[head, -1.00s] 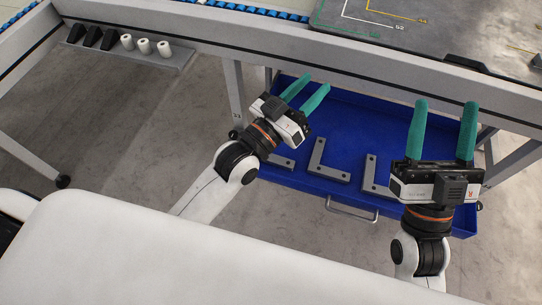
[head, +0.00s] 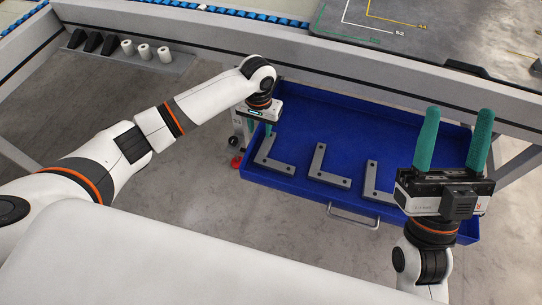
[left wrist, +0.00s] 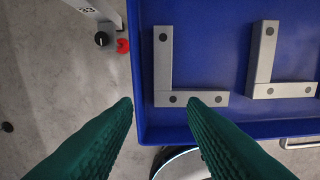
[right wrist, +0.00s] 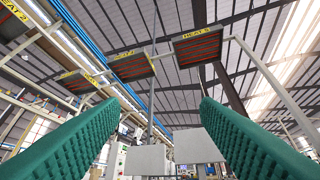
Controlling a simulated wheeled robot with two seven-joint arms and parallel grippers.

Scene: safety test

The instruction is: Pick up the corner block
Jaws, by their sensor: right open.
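Three grey L-shaped corner blocks lie in the blue drawer (head: 340,108): a left one (head: 276,167), a middle one (head: 318,165) and a right one (head: 371,180), partly hidden by my right gripper. My left gripper (head: 268,131) points down over the left block; its fingers are mostly hidden by its body in the head view. In the left wrist view its green fingers (left wrist: 160,102) are apart, with the corner of the left block (left wrist: 163,75) ahead between the tips. The middle block (left wrist: 263,65) also shows there. My right gripper (head: 458,113) is open and empty, pointing up.
The drawer's left wall (left wrist: 138,70) runs close beside the left block. A red knob (left wrist: 122,46) sits outside it. A table beam (head: 400,85) crosses above the drawer's back. A small shelf with black and white parts (head: 128,49) is at the upper left.

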